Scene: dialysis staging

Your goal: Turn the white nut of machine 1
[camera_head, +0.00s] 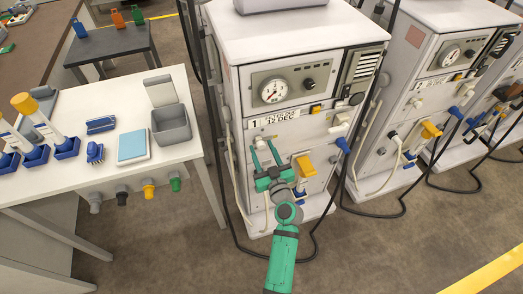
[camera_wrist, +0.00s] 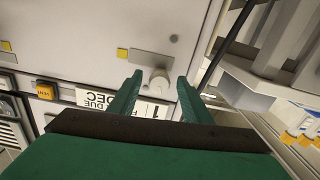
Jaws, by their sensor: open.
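Machine 1 (camera_head: 295,60) is a white cabinet with a gauge and a label "1". My green gripper (camera_head: 263,146) is in front of its lower front panel, below the label. The gripper is open. In the wrist view the white nut (camera_wrist: 160,80) is a short round knob on the panel. It shows between the two fingertips of my gripper (camera_wrist: 159,88), with a gap on both sides. I cannot tell whether the tips reach past its face. In the head view the nut is not clear behind the fingers.
A yellow-handled fitting (camera_head: 304,166) and a blue connector (camera_head: 343,145) sit to the right on the same front. Hoses loop down beside the cabinet. A white table (camera_head: 185,90) with a grey bin (camera_head: 170,125) stands to the left. More machines (camera_head: 425,60) stand to the right.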

